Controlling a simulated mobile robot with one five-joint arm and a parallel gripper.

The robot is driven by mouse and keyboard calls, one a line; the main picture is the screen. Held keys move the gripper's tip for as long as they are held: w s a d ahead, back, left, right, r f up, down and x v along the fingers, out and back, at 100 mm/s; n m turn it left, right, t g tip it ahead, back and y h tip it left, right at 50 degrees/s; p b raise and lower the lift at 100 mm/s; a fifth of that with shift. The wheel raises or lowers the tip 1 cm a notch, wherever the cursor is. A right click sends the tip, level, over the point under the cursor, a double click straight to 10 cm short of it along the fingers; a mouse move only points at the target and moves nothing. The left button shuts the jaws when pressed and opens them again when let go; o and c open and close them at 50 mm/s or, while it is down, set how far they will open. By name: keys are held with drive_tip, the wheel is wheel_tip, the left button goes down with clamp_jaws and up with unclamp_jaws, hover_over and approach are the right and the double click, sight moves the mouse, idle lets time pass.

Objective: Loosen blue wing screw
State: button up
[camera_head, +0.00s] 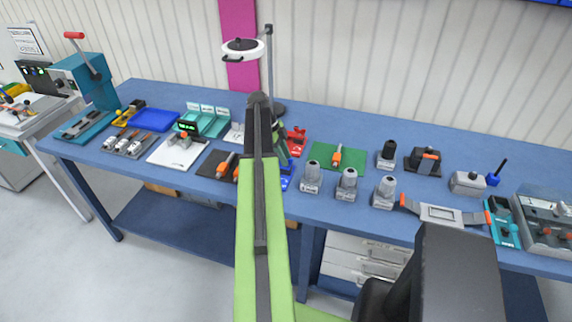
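I cannot clearly make out a blue wing screw. A blue part with a dark upright stem (493,179) stands beside a grey block at the right of the bench, apart from my arm. A small blue fixture (286,183) shows just right of my green arm, partly hidden by it. My arm reaches from the bottom up over the middle of the bench. My gripper is at its far end, mostly hidden behind the dark arm link, and its fingers cannot be made out.
The blue bench (330,209) is crowded with fixtures. Several grey knobbed blocks (347,185) stand right of my arm, near a green mat (351,158). A lamp (243,50) rises behind. A teal press (85,78) stands at the left end. Floor at left is clear.

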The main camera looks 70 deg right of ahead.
drive_tip(key=shift+f, duration=0.1)
clamp_jaws()
